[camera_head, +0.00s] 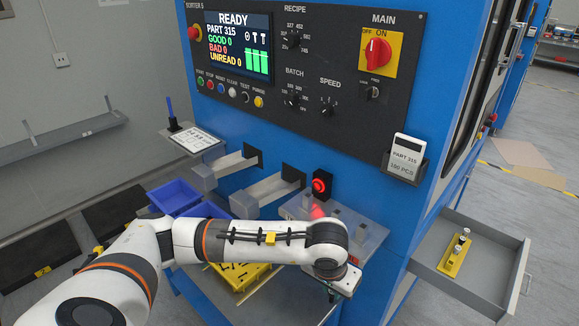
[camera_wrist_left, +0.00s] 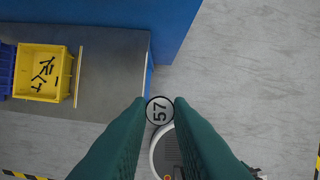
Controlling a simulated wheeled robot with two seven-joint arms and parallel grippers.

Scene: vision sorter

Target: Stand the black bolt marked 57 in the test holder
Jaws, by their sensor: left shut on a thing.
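My left gripper (camera_head: 333,294) hangs at the end of the white arm, in front of the blue machine. In the left wrist view its teal fingers (camera_wrist_left: 159,122) are closed on the black bolt, whose round grey head (camera_wrist_left: 159,110) reads 57 and faces the camera. The shank is hidden below the head, and the bolt cannot be made out in the head view. A yellow block (camera_head: 452,264) with two upright pale pieces stands in the open drawer at right; it may be the test holder. The gripper is left of the drawer and apart from it. My right gripper is out of view.
The open grey drawer (camera_head: 493,277) juts out at right. A yellow bin (camera_wrist_left: 38,92) holds several dark bolts, with a blue bin (camera_head: 172,196) beside it. A clear-topped station (camera_head: 372,232) with a red light sits behind my wrist. Two chutes (camera_head: 270,190) stick out from the machine.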

